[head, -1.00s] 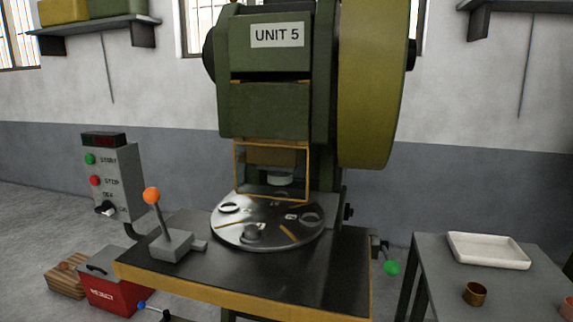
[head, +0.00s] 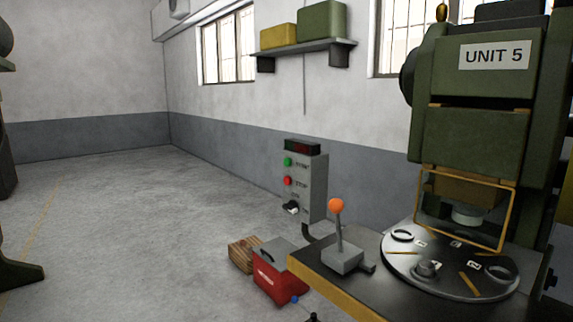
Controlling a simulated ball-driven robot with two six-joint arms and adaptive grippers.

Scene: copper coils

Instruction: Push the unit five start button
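The green press marked UNIT 5 (head: 495,55) stands at the right of the head view. Its grey control box (head: 313,190) stands left of the press table, in the middle of the view. The green start button (head: 288,161) is the top button on the box face. A red stop button (head: 288,181) sits below it, with a black and white switch (head: 291,208) lower down. A dark display tops the box. Neither of my grippers shows in the head view.
An orange-knobbed lever (head: 337,205) stands on the press table's left corner (head: 345,292), beside a round dial plate (head: 450,290). A red toolbox (head: 275,284) and wooden block (head: 243,256) lie on the floor below the box. The floor (head: 130,215) to the left is open.

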